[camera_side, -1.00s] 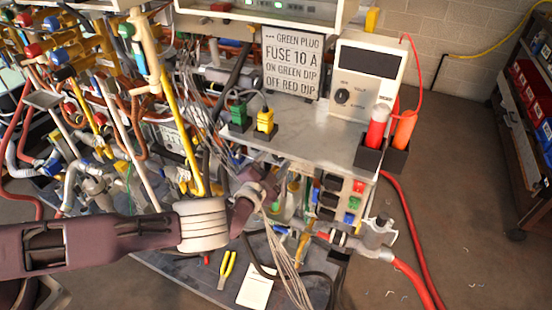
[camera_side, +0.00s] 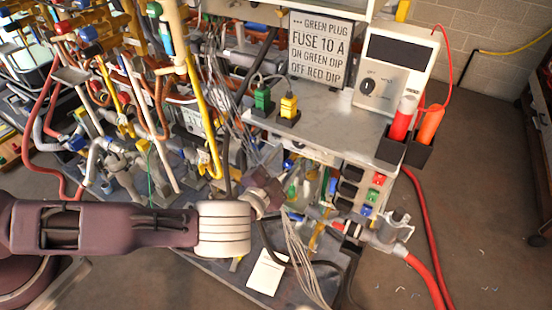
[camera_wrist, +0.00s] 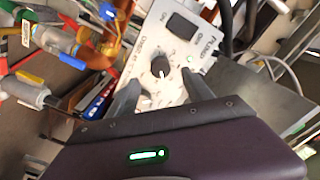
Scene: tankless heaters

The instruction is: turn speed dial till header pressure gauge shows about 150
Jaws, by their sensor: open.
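In the wrist view, a black round dial (camera_wrist: 160,67) with a pale pointer mark sits on a light panel (camera_wrist: 148,40) with a dark switch window and partly readable lettering. I take it for the speed dial. My gripper (camera_wrist: 160,92) is open, its two grey fingers pointing at the panel, one on each side below the dial. The dial looks to be just ahead of the fingertips; I cannot tell whether they touch it. In the side view, my gripper (camera_side: 264,190) is low beside the bench, its fingers hidden among wires. I cannot make out the header pressure gauge or a reading.
Coloured pipes and valves (camera_side: 100,100) crowd the left. A grey bench top (camera_side: 330,125) holds green and yellow plugs (camera_side: 287,105), a sign (camera_side: 318,50) and a meter box (camera_side: 390,70). Loose wires (camera_side: 300,255) hang close by my gripper. A red hose (camera_side: 425,220) runs at right.

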